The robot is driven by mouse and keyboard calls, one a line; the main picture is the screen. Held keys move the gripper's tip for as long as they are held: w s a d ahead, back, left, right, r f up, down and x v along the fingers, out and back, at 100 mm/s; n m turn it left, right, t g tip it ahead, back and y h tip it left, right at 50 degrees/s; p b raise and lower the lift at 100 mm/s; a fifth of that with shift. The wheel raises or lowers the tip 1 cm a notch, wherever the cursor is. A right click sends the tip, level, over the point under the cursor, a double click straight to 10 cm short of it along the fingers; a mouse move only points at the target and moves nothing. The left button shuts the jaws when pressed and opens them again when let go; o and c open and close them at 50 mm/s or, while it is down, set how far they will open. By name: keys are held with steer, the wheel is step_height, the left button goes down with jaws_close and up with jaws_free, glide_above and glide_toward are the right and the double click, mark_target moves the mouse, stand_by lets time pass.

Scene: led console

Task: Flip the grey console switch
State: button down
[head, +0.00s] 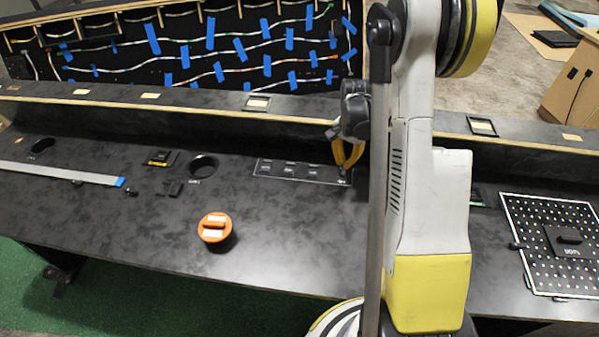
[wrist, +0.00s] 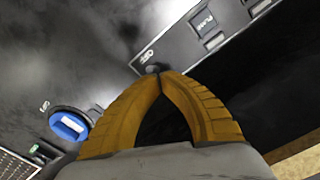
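A dark switch panel (head: 268,169) with a pale outline and several small labelled parts lies on the black console top in the head view. It also shows at the upper right in the wrist view (wrist: 178,48). A small grey knob (wrist: 152,69), which looks like the grey switch, stands at the panel's near corner in the wrist view. My gripper (head: 345,168), with yellow fingers, is over the panel's right end. Its fingertips meet in the wrist view (wrist: 159,76), right beside the grey knob. I cannot tell whether they touch it. In the head view the switch is hard to make out.
An orange-topped round knob (head: 214,228) stands on the console front. A round hole (head: 203,166) is left of the panel. A perforated board (head: 545,275) lies at the right. A raised ledge (head: 200,112) runs behind. My arm hides the console's middle.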

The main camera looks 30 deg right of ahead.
steer(key=shift+w+d+r, duration=0.1)
steer(key=shift+w+r, duration=0.05)
steer(key=shift+r+p, duration=0.7)
steer(key=shift+r, duration=0.2)
steer(key=r+p, duration=0.2)
steer(key=r, duration=0.2)
steer(key=shift+s+a+r+p, duration=0.25)
steer(key=shift+s+r+p, duration=0.1)
steer(key=shift+r+p, duration=0.05)
steer(key=s+a+r+n+t, duration=0.3)
steer(key=a+r+n, duration=0.3)
steer(key=a+r, duration=0.8)
steer(key=s+a+r+n+t, duration=0.4)
steer(key=s+a+r+n, duration=0.2)
steer(key=s+a, duration=0.5)
steer(key=shift+s+a+r+n, duration=0.2)
steer(key=shift+s+r+n, duration=0.1)
steer(key=shift+n, duration=0.4)
